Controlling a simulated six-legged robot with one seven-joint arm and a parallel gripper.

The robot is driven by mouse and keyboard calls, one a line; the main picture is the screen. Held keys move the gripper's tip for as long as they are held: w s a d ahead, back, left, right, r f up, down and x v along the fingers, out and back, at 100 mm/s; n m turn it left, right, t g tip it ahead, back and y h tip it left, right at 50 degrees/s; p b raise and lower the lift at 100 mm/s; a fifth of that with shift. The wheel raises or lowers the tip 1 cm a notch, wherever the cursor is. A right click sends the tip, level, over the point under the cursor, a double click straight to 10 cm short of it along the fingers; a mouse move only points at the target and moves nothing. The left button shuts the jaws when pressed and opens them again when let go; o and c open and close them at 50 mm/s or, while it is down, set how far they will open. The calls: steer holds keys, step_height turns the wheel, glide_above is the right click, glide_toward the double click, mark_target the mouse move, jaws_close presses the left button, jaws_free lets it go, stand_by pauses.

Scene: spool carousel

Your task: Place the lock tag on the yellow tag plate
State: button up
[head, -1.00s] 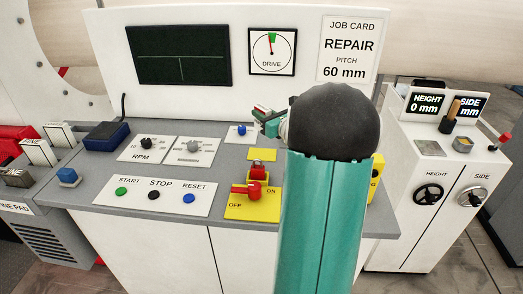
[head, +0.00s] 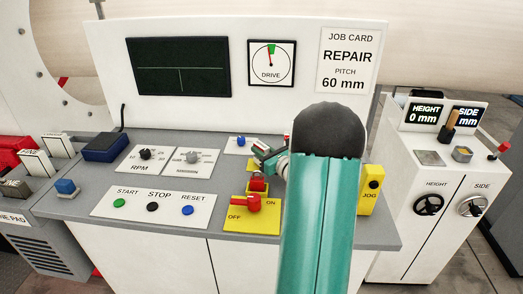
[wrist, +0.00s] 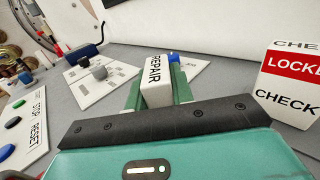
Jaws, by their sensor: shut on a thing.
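The lock tag is the white block lettered REPAIR (wrist: 157,92) in the wrist view, clasped between my gripper's green fingers. In the head view my gripper (head: 264,155) is low over the console, just behind the red padlock (head: 258,183), and the tag is hardly visible there. The small yellow tag plate (head: 252,167) lies under my gripper and is mostly covered by it. I cannot tell whether the tag touches the plate. The plate is not visible in the wrist view.
The red OFF/ON switch (head: 240,203) on its yellow plate is close in front. The blue button (head: 241,141) is behind, to the left. A white sign with a red LOCKED band (wrist: 294,80) stands at right in the wrist view.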

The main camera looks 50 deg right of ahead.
steer(key=o, duration=1)
steer(key=shift+f, duration=0.1)
steer(key=s, duration=0.8)
steer(key=s+a, duration=0.1)
steer(key=s, duration=0.3)
steer(key=shift+a, duration=0.1)
